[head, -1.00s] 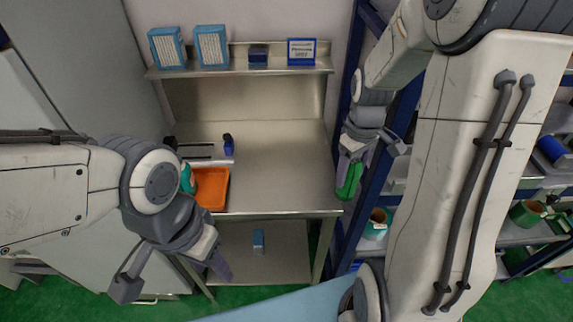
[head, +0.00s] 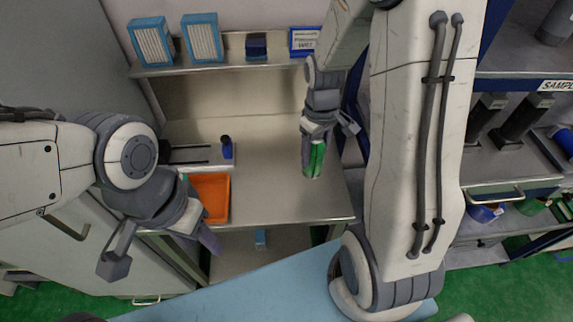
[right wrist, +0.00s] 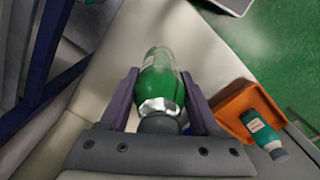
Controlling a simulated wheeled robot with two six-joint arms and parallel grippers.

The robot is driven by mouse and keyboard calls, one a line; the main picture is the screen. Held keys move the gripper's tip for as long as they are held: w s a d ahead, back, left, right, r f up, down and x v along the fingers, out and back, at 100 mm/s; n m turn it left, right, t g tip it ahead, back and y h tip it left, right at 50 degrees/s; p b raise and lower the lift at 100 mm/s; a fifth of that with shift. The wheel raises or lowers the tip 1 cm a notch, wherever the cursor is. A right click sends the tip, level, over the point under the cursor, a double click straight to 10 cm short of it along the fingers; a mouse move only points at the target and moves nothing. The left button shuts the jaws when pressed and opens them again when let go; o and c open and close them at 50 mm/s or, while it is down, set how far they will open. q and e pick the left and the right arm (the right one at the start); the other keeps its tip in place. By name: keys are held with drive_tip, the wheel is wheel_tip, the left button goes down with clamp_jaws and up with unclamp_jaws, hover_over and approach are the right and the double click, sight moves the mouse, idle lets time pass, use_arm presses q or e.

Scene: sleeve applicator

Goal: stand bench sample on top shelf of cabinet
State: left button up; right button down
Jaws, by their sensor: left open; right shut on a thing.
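The bench sample is a green bottle (head: 316,158) with a clear section and a grey cap. My right gripper (head: 313,160) is shut on it and holds it above the right part of the steel bench (head: 270,180). In the right wrist view the bottle (right wrist: 157,80) sits between both fingers (right wrist: 160,95). My left gripper (head: 165,255) is open and empty, at the bench's front left. The cabinet with a shelf labelled SAMPLE (head: 558,86) stands at the right, partly hidden by my right arm.
An orange tray (head: 222,207) on the bench holds another green bottle (right wrist: 260,130), seen in the right wrist view. The wall shelf (head: 230,67) holds blue boxes. Dark grey objects (head: 515,118) stand in the cabinet.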

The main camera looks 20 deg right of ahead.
drive_tip(key=w+a+f+p, duration=0.1)
drive_tip(key=a+f, duration=0.1)
drive_tip(key=a+f+p, duration=0.1)
drive_tip(key=a+f, duration=0.1)
drive_tip(key=f, duration=0.1)
drive_tip(key=w+a+f, duration=0.1)
drive_tip(key=a+f, duration=0.1)
drive_tip(key=shift+w+f+p, duration=0.35)
drive_tip(key=shift+p, duration=0.05)
drive_tip(key=shift+f, duration=0.2)
drive_tip(key=shift+f, duration=0.15)
drive_tip(key=shift+c, duration=0.6)
unclamp_jaws()
